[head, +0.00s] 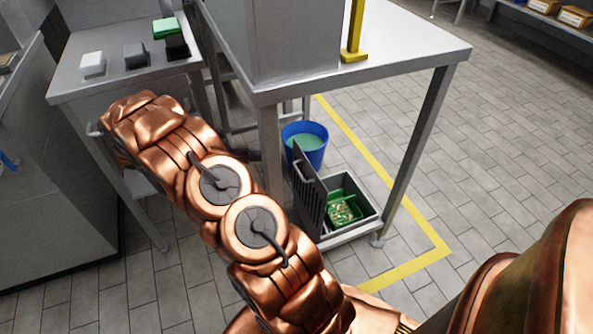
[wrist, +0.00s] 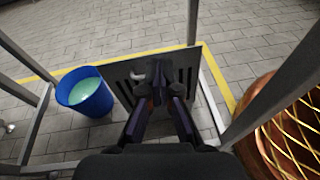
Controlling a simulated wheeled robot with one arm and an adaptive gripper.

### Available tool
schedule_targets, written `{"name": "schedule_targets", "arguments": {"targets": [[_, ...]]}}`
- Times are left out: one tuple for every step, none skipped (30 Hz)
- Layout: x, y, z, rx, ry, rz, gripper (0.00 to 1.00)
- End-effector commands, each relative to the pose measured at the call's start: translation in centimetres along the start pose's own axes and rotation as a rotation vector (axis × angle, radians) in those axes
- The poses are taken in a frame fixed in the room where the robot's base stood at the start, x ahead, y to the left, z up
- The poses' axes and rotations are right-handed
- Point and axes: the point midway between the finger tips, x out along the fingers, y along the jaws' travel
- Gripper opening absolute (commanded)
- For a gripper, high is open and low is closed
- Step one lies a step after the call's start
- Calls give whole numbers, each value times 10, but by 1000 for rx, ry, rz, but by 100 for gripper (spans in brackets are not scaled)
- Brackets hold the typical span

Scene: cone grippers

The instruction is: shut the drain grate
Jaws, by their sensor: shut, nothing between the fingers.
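The drain grate (head: 308,187) is a dark slotted panel standing steeply raised at the left side of the grey drain box (head: 352,231). A green tray (head: 343,209) with small bits lies inside the box. In the wrist view the grate (wrist: 121,77) is a grey plate with dark slots, seen from its left side, with a small pale handle-like piece on it. My gripper (wrist: 161,68) is shut and empty, its fingertips in front of the plate; I cannot tell whether they touch. In the head view my gripper is mostly hidden behind a table leg.
A blue bucket (head: 305,142) of greenish liquid stands behind the grate; it also shows in the wrist view (wrist: 86,92). The steel table (head: 420,50) stands overhead, its legs around this spot. A yellow floor line (head: 405,268) runs past on the right.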

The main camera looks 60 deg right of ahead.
Motion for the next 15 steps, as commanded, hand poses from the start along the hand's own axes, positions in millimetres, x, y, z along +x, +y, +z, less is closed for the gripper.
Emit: {"name": "schedule_targets", "arguments": {"targets": [[11,5,-30,-20,-30,12,0],[14,9,-40,-27,-47,22,0],[19,15,-52,-37,-68,34,0],[22,19,-61,-46,-84,43,0],[25,22,-70,-53,-99,51,0],[29,26,-79,-61,-118,61,0],[32,29,-86,-69,-131,68,0],[34,31,-93,-76,-144,75,0],[37,34,-101,-83,-158,82,0],[39,36,-105,-86,-167,87,0],[40,38,-109,-89,-174,92,0],[42,40,-114,-92,-182,97,0],[42,41,-117,-95,-187,101,0],[43,42,-119,-97,-191,104,0],[44,43,-121,-99,-195,107,0]]}}
